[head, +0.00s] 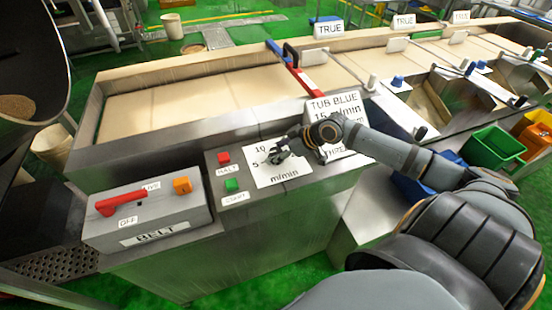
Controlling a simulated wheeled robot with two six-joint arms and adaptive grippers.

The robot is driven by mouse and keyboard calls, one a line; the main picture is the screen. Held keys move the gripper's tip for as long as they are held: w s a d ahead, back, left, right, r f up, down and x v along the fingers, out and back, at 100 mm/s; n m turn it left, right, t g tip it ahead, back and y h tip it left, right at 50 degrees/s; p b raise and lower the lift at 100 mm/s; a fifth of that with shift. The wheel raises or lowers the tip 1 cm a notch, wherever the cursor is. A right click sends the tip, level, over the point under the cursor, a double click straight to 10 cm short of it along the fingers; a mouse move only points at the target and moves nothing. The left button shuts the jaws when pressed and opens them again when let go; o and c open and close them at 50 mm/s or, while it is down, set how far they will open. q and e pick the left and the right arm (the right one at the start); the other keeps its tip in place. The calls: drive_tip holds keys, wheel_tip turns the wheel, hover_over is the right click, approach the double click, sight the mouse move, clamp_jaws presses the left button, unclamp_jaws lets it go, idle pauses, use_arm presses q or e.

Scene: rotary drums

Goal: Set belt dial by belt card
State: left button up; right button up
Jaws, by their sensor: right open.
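The belt dial plate (264,177) is a white square on the grey console, marked "10", "5" and "m/min". My right gripper (282,152) reaches in from the right, its open fingers over the plate. The fingers hide the knob and pointer, so I cannot tell the setting or whether they touch it. The belt card (335,104) stands behind the gripper. It reads "TUB BLUE" and "15 m/min"; its lower lines are partly covered by my arm. My left gripper is out of view.
Left of the dial are a red HALT button (223,157) and a green START button (231,184). A grey BELT box (148,214) with a red lever (121,202) stands further left. The belt (180,95) runs behind. Green and orange tubs are at right.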

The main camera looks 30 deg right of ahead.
drive_tip(key=shift+w+a+f, duration=0.2)
drive_tip(key=shift+f, duration=0.05)
